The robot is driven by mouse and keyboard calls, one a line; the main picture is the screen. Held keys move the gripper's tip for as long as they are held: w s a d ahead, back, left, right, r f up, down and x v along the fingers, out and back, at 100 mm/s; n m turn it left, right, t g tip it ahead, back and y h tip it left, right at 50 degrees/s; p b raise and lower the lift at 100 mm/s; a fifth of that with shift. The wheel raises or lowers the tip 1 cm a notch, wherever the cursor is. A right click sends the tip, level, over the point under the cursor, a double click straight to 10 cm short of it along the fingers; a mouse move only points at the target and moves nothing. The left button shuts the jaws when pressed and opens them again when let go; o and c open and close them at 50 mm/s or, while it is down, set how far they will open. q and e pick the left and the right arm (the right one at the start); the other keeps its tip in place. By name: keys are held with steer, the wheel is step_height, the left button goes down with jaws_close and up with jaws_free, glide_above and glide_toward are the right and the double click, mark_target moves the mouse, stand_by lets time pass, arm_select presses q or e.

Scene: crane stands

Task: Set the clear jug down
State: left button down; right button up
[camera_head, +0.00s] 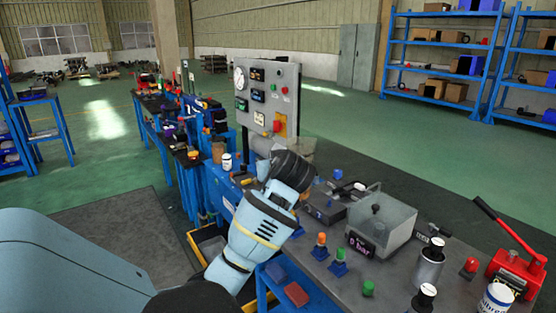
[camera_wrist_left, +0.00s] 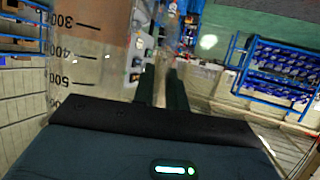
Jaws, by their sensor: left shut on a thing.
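The clear jug (camera_wrist_left: 100,50) fills the upper left of the left wrist view, with dark marks 300, 400 and 500 on its see-through wall. In the head view only a faint, tinted part of the jug (camera_head: 308,148) shows beyond my left wrist, in front of the gauge panel. My left gripper (camera_wrist_left: 164,86) is shut on the jug; the exact grip is blurred. In the head view my wrist hides most of the fingers and jug. I cannot tell whether the jug touches the bench. My right gripper is in neither view.
The grey workbench (camera_head: 390,265) holds a clear-covered box (camera_head: 381,222), orange and green buttons, metal canisters (camera_head: 428,264) and a red lever pump (camera_head: 515,272). The gauge panel (camera_head: 268,95) stands behind the jug. A blue tool bench (camera_head: 165,130) runs back on the left.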

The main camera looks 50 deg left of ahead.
arm_select(q)
steer(key=s+d+f+m+t+h, duration=0.1)
steer(key=d+f+m+t+h, duration=0.1)
steer(key=d, duration=0.9)
steer(key=s+d+f+m+t+h, duration=0.2)
steer(key=d+f+m+h, duration=0.3)
steer(key=d, duration=0.7)
steer(key=s+d+f+m+t+h, duration=0.2)
steer(key=d+f+m+t+h, duration=0.1)
steer(key=d, duration=0.9)
steer(key=f+m+h, duration=0.1)
steer(key=m+h, duration=0.1)
steer(key=shift+s+d+m+t, duration=0.15)
steer(key=shift+m+t, duration=0.15)
steer(key=shift+m, duration=0.1)
